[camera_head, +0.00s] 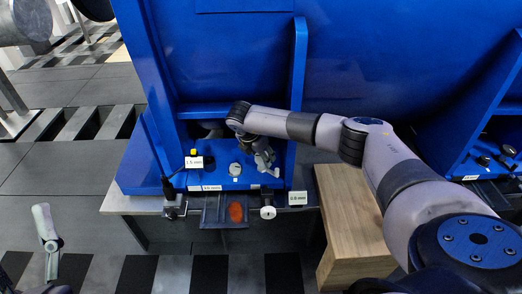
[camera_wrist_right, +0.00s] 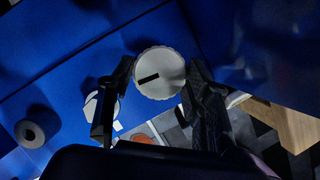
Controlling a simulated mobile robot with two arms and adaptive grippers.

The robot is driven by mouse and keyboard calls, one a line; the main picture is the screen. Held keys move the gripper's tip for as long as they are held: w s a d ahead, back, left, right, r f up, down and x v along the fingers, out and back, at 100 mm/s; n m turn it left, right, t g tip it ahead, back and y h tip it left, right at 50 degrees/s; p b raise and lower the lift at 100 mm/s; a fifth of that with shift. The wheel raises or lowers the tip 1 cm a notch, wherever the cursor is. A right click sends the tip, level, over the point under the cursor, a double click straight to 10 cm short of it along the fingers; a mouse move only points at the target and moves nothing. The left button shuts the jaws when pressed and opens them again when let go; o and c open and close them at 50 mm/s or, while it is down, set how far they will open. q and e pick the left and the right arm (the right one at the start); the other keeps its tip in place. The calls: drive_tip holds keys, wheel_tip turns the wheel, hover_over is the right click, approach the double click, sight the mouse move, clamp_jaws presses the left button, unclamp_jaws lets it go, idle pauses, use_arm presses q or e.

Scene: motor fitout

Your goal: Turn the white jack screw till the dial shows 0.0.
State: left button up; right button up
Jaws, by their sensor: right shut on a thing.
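The white jack screw shows in the right wrist view as a round white head (camera_wrist_right: 160,73) with a ribbed rim and a black bar mark. My right gripper (camera_wrist_right: 157,92) is shut on it, one dark finger on each side. In the head view my right gripper (camera_head: 264,162) is over the right part of the blue foot, and hides most of the screw head. A label reading 1.5 mm (camera_head: 193,162) stands by a yellow-topped gauge at the left. Another label (camera_head: 298,198) at the right seems to read 0.9 mm. A pale part of my left arm shows at the lower left; its jaw state is unclear.
A wooden block (camera_head: 350,215) stands at the right, under my right arm. The blue motor housing (camera_head: 225,55) rises behind.

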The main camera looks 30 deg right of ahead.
drive_tip(key=n+t+p, duration=0.1)
drive_tip(key=n, duration=0.1)
drive_tip(key=n+y, duration=0.1)
drive_tip(key=n, duration=0.2)
drive_tip(key=shift+s+d+n+t+p, duration=0.2)
drive_tip(key=shift+n+t+p, duration=0.1)
drive_tip(key=shift+t+p, duration=0.1)
drive_tip(key=shift+n+t+y, duration=0.3)
drive_tip(key=shift+n+y, duration=0.2)
drive_tip(key=shift+n, duration=0.7)
use_arm(q)
drive_tip(key=w+f+g+y, duration=0.2)
drive_tip(key=w+f+g, duration=0.3)
drive_tip(key=f, duration=0.5)
drive_tip(key=shift+g+y, duration=0.3)
drive_tip(key=shift+g, duration=0.7)
use_arm(e)
drive_tip(key=shift+d+n+y, duration=0.1)
drive_tip(key=shift+n+y, duration=0.4)
drive_tip(key=shift+n, duration=1)
drive_tip(key=shift+t, duration=0.3)
drive_tip(key=o, duration=1.1)
use_arm(q)
drive_tip(key=shift+f, duration=0.1)
use_arm(e)
drive_tip(key=shift+o, duration=0.2)
wheel_tip(320, 180, up, 10)
